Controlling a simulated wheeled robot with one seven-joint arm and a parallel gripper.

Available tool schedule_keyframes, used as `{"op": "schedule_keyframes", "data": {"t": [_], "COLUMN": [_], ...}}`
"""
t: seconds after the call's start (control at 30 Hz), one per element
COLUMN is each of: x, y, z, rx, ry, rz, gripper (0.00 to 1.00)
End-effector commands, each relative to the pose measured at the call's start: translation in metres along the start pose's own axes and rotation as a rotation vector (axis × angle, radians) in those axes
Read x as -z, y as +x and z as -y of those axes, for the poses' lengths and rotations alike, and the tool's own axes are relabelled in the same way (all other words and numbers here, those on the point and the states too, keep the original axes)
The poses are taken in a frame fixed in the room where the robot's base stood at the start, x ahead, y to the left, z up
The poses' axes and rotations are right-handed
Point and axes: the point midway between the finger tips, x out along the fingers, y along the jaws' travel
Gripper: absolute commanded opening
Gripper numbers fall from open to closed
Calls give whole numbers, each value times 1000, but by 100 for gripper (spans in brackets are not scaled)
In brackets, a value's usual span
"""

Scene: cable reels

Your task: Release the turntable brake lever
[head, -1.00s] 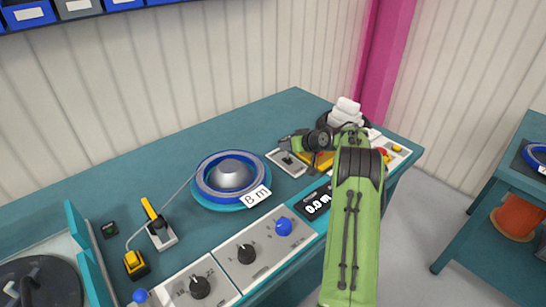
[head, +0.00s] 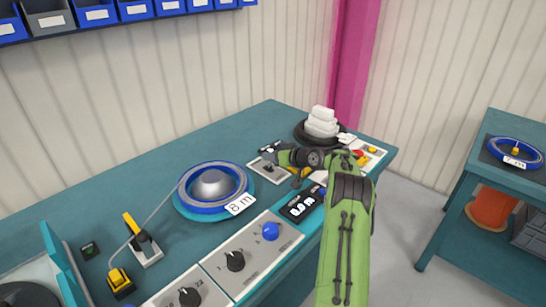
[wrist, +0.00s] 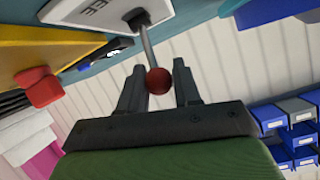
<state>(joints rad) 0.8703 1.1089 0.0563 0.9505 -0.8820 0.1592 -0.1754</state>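The brake lever (wrist: 148,45) is a grey rod with a red ball knob (wrist: 158,81), rising from a white plate (wrist: 100,8) whose lettering is partly cut off and ends in "EE". My gripper (wrist: 159,70) is open, with one finger on each side of the knob and no clear grip on it. In the head view the white lever plate (head: 256,170) lies right of the turntable (head: 241,207), and my gripper (head: 270,159) is over it, hiding most of the lever. A blue reel (head: 187,206) tagged 8 m sits on the turntable.
A control panel with a blue knob (head: 270,231) and a display (head: 302,206) run along the bench's front edge. White bundles (head: 321,122) and a red button (head: 357,154) are beyond my arm. A yellow-handled device (head: 147,249) stands left.

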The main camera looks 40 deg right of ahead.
Motion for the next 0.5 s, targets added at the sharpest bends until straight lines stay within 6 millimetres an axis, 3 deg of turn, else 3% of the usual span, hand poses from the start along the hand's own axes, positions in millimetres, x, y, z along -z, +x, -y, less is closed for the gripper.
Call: {"op": "schedule_keyframes", "data": {"t": [0.03,0.13,0.37,0.5], "x": [0,0,0,1], "y": [0,0,0,-12], "z": [0,0,0,-1], "rx": [1,1,1,-3], "ry": [0,0,0,1], "rz": [0,-1,0,1], "gripper": [41,54,54,54]}}
